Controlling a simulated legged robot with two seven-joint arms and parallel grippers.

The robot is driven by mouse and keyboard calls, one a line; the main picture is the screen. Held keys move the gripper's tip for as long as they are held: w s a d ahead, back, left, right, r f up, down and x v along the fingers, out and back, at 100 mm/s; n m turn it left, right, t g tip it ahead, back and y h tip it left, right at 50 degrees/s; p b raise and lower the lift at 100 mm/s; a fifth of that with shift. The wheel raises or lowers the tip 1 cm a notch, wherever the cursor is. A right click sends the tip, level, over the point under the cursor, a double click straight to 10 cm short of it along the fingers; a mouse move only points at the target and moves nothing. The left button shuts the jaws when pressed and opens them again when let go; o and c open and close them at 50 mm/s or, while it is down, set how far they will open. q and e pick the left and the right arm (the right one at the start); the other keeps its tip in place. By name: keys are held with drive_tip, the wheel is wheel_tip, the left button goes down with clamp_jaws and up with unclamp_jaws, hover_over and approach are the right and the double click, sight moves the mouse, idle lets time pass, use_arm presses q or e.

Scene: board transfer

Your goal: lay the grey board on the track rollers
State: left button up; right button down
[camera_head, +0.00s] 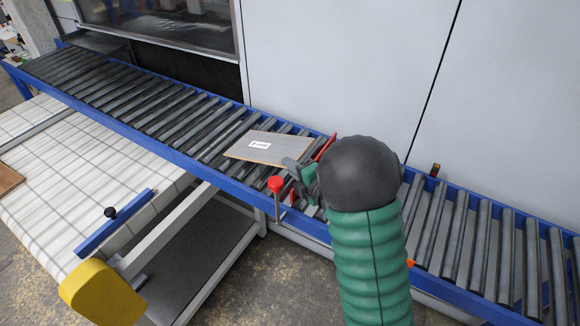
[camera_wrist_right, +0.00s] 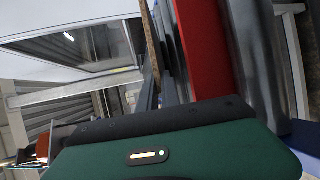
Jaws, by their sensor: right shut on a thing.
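The grey board (camera_head: 268,147) is a small flat panel with a white label and a light brown edge. It is over the track rollers (camera_head: 165,113), in the middle of the head view. I cannot tell whether it touches them or is just above. My right gripper (camera_head: 294,166) is shut on the board's near right corner; my round dark wrist and green arm hide the rollers beside it. In the right wrist view the board shows edge-on as a thin brown strip (camera_wrist_right: 151,40) beyond the green gripper body. My left gripper is not in view.
A red stop plate (camera_head: 326,147) stands across the track right of the board. A red-knobbed lever (camera_head: 276,186) rises at the near blue rail. A white gridded table (camera_head: 75,165) lies at left, a yellow part (camera_head: 100,293) below. A pale wall (camera_head: 330,65) backs the track.

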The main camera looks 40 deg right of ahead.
drive_tip(key=shift+a+r, duration=0.1)
drive_tip(key=shift+a, duration=0.25)
drive_tip(key=c, duration=1.5)
unclamp_jaws()
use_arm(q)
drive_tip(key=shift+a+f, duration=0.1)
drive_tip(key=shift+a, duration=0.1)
use_arm(e)
drive_tip(key=shift+d, duration=0.2)
drive_tip(key=shift+o, duration=0.3)
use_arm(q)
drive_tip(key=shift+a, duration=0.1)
use_arm(e)
drive_tip(key=shift+a, duration=0.15)
